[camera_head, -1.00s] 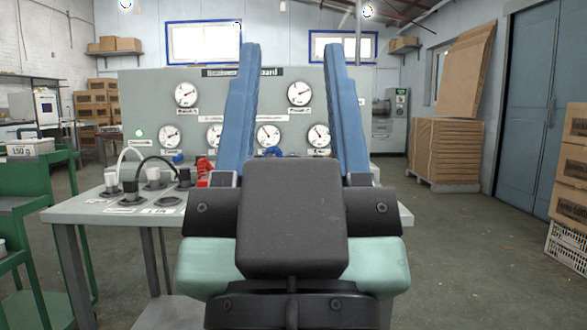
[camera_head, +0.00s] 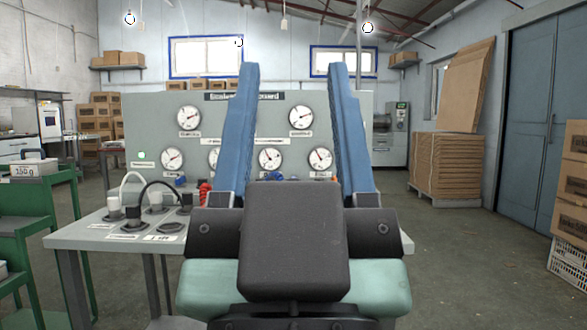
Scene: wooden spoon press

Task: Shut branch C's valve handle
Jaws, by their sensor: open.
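A grey gauge board (camera_head: 350,105) stands at the back of a table, with two upper dials and several lower dials. A lower dial (camera_head: 270,159) shows between my fingers. Below it a small blue handle (camera_head: 275,178) is partly hidden behind my gripper. Another blue piece (camera_head: 178,181) sits below the leftmost lower dial. The branch labels are too small to read, so I cannot tell which handle is branch C's. My gripper (camera_head: 294,68) is open and empty, its two long blue fingers spread wide and pointing at the board. I see no contact with the board.
The table (camera_head: 75,238) holds black and white plugs (camera_head: 132,208) with looped cables and a red coil (camera_head: 205,193) at left. A green cart (camera_head: 35,205) stands left. Cartons (camera_head: 572,190) and a crate stand right. Floor right of the table is clear.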

